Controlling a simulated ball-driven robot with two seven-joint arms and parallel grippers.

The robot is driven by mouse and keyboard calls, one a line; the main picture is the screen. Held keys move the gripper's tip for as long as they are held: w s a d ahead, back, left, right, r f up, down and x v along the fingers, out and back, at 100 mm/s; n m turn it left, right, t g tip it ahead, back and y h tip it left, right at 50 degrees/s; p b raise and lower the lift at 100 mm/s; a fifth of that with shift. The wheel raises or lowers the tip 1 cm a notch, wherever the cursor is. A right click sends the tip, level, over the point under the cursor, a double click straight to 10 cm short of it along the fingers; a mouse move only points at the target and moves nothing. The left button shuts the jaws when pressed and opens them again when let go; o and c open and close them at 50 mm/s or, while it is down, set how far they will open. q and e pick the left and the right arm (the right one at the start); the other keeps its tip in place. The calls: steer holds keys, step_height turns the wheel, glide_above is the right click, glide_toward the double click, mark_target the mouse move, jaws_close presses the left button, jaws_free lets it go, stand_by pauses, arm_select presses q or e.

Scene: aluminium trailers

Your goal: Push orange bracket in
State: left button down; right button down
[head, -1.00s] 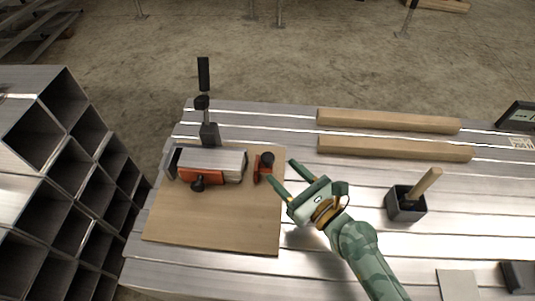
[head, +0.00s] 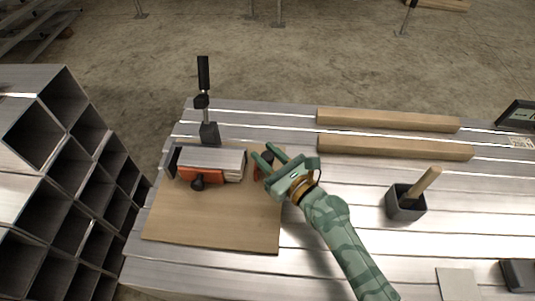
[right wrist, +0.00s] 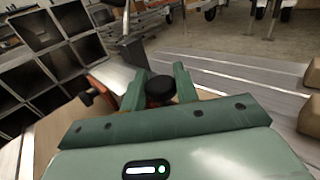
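The orange bracket (head: 257,172) with a round black knob (head: 269,156) stands on the wooden board, right of the aluminium block. My right gripper (head: 261,149) is over it, partly hiding it in the head view. In the right wrist view the fingers (right wrist: 159,78) are open, one on each side of the black knob (right wrist: 160,92); whether they touch it I cannot tell. A second orange bracket (head: 208,176) with a black knob lies along the front of the aluminium block (head: 212,159). My left gripper is not in view.
A wooden board (head: 215,225) carries the parts. A black upright clamp (head: 208,130) stands behind the block. Two wooden bars (head: 390,121) lie at the back. A dark cup (head: 405,203) with a wooden handle stands to the right. Stacked square tubes (head: 70,170) are at left.

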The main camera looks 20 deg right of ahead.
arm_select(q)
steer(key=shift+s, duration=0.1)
arm_select(e)
steer(key=shift+w+a, duration=0.3)
steer(key=shift+a, duration=0.45)
steer(key=shift+w+a, duration=0.35)
steer(key=shift+a, duration=0.45)
steer(key=shift+w+a, duration=0.3)
steer(key=shift+a, duration=0.45)
steer(key=c, duration=1.1)
jaws_free()
steer(key=v, duration=1)
steer(key=shift+s+d+f+b, duration=0.1)
steer(key=shift+s+f+b, duration=0.2)
steer(key=shift+b, duration=0.1)
steer(key=v, duration=0.4)
steer(key=shift+s+d+r+b, duration=0.1)
steer(key=shift+s+b, duration=0.15)
steer(key=shift+b, duration=0.15)
steer(key=shift+s+d, duration=0.15)
steer(key=shift+s, duration=0.15)
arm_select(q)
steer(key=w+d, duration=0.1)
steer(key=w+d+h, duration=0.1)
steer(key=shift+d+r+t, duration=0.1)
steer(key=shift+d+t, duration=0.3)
arm_select(e)
steer(key=shift+s+r, duration=0.15)
steer(key=shift+s, duration=0.05)
